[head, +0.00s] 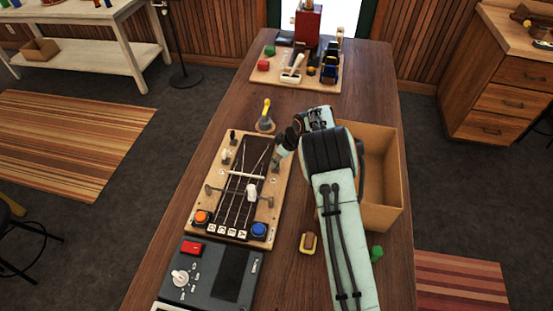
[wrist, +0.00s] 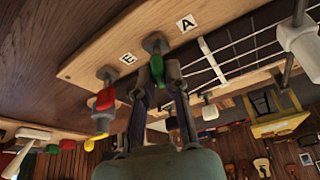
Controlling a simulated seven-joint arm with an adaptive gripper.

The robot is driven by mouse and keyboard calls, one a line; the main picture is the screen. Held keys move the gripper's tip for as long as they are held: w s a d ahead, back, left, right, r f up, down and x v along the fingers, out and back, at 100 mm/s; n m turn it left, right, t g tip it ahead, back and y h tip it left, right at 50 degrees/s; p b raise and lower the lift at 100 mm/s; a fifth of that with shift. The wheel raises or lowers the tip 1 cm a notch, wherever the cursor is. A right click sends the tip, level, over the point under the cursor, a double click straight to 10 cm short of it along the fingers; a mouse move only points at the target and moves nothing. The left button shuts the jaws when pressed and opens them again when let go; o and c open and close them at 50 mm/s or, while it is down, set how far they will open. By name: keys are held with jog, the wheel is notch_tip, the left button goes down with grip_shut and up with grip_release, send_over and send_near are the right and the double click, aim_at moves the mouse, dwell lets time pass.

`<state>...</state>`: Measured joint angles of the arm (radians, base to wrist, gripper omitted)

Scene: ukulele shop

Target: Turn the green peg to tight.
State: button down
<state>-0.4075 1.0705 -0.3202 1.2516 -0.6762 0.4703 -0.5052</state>
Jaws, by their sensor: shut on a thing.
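The green peg (wrist: 157,66) stands out from the edge of the wooden string board (wrist: 95,58), near the "A" label, in the wrist view. My gripper (wrist: 158,78) has its two fingers on either side of it and is shut on it. The fingers hide part of the peg. A red peg (wrist: 105,100) sits beside it, near the "E" label. In the head view my gripper (head: 281,148) is at the right far edge of the string board (head: 222,222); the green peg cannot be made out there.
An open cardboard box (head: 394,190) stands right of my arm. A grey device (head: 205,287) with a white knob lies in front of the board. A yellow-handled item (head: 265,117) stands behind it.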

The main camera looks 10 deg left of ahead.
jog(key=c, duration=1.1)
grip_release()
jog(key=shift+c, duration=0.2)
jog(key=v, duration=1.2)
